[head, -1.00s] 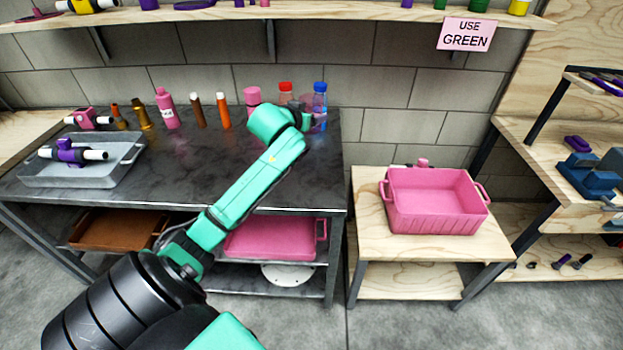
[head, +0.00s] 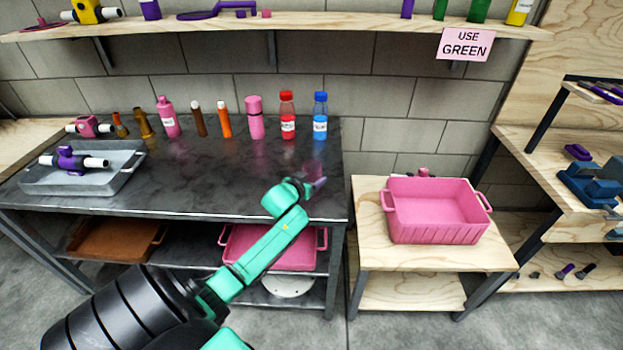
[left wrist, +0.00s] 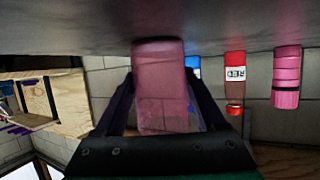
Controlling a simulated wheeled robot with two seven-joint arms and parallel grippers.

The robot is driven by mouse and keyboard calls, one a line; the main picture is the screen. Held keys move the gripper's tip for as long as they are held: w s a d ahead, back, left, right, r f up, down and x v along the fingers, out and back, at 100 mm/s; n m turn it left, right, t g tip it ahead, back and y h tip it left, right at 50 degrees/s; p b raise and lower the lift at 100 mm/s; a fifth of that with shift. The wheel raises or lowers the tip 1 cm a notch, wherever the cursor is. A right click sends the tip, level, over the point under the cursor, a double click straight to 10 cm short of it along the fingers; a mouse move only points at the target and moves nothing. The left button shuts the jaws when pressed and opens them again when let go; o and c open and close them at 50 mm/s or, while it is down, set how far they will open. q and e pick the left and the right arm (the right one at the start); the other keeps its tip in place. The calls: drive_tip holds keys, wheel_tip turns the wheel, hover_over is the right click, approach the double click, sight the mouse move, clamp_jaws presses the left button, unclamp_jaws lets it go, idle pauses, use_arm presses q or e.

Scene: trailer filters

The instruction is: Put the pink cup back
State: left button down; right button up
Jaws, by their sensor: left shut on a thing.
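The pink cup (left wrist: 160,85) is see-through and sits between the two dark fingers of my left gripper (left wrist: 162,110) in the left wrist view. The gripper is shut on it. In the head view my left gripper (head: 308,185) is over the right front part of the dark table (head: 215,185). Only a small pinkish part of the cup (head: 319,184) shows there, beyond the gripper. I cannot tell whether the cup touches the table. My right gripper is not in view.
A pink bottle (head: 255,118), a red bottle (head: 288,115) and a blue bottle (head: 320,116) stand along the table's back. A grey tray (head: 125,170) is at the left. A pink crate (head: 440,232) stands on a low wooden table (head: 375,250) at the right. The table's middle is clear.

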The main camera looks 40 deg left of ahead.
use_arm(q)
unclamp_jaws()
drive_tip(key=p+v, duration=0.1)
drive_tip(key=v, duration=1.1)
drive_tip(key=shift+r, duration=0.15)
